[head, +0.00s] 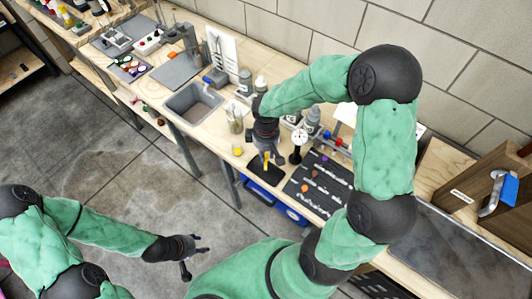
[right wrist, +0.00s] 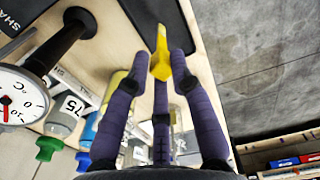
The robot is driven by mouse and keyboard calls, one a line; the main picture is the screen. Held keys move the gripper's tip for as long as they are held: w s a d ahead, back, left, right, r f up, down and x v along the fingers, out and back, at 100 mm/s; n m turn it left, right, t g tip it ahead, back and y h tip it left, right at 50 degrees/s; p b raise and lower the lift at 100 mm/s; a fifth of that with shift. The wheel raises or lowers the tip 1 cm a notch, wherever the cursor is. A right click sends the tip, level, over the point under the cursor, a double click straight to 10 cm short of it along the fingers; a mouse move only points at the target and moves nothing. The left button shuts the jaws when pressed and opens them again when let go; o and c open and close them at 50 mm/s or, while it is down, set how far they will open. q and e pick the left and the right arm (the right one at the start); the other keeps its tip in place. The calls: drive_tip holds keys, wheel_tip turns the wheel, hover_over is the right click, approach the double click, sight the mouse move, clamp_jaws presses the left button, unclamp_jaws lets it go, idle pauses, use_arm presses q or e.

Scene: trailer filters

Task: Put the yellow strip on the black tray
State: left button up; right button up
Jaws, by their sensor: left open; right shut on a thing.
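The yellow strip (right wrist: 160,58) is held between the fingertips of my right gripper (right wrist: 158,72). It points away from the palm, toward the black tray (right wrist: 145,12) at the top of the right wrist view. In the head view the strip (head: 266,160) shows as a small yellow piece over the black tray (head: 258,180), which lies near the bench's front edge. My right gripper (head: 268,156) is above the tray and hides part of it. I cannot tell whether the strip touches the tray. My left gripper (head: 194,256) is open and empty, away from the bench over the floor.
A dial gauge (head: 299,137) stands right of my right gripper; it also shows at the left of the right wrist view (right wrist: 18,95). A dark tool board (head: 318,182) lies right of the tray. A glass jar (head: 234,118) and a sink (head: 192,103) are to the left.

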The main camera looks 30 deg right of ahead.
drive_tip(key=shift+r, duration=0.1)
drive_tip(key=o, duration=0.7)
drive_tip(key=shift+o, duration=0.2)
drive_tip(key=shift+r, duration=0.15)
wheel_tip(320, 180, up, 12)
drive_tip(key=f+p, duration=0.1)
drive_tip(key=p, duration=0.2)
drive_tip(key=s+a+f+m+y, duration=0.1)
drive_tip(key=a+f+m+y, duration=0.1)
drive_tip(key=a+f, duration=0.45)
drive_tip(key=s+a+f+m+y, duration=0.15)
drive_tip(key=a+f, duration=0.25)
drive_tip(key=f, duration=0.6)
drive_tip(key=s+a+f+m, duration=0.4)
drive_tip(key=s+f, duration=0.5)
drive_tip(key=f, duration=0.2)
drive_tip(key=shift+a+f, duration=0.2)
drive_tip(key=shift+f, duration=0.1)
